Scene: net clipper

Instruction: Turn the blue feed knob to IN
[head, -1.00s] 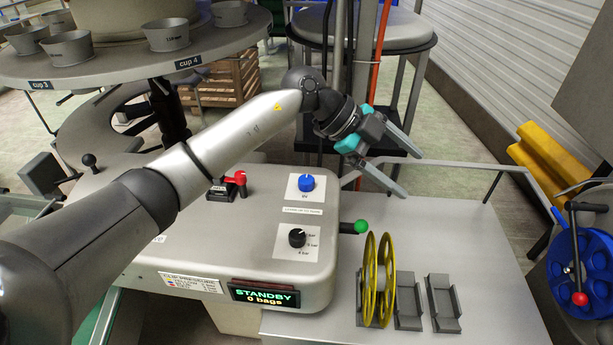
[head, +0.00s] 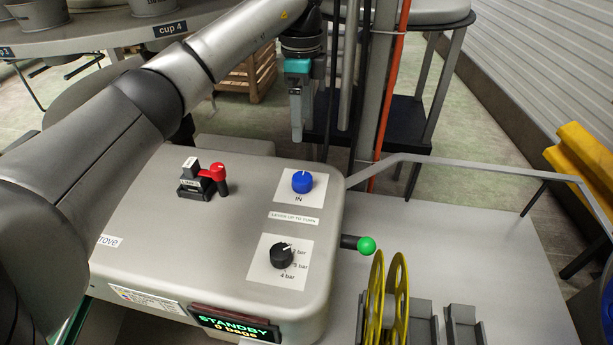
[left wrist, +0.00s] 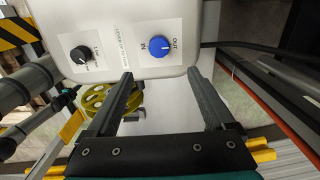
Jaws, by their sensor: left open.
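The blue feed knob (head: 302,182) sits on a white plate on top of the grey machine housing. The word IN shows below it in the head view. In the left wrist view the knob (left wrist: 160,48) lies between the words IN and OUT, and its white mark seems to face the OUT side. My left gripper (head: 297,136) points down behind the knob in the head view, apart from it. In the left wrist view its two fingers (left wrist: 160,76) are spread wide with nothing between them. My right gripper is not in view.
A black pressure knob (head: 281,255), a red-handled lever (head: 216,173) and a green-ended lever (head: 366,245) are close by on the housing. Yellow reels (head: 388,300) stand at the right. A post with an orange hose (head: 391,90) rises behind my gripper.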

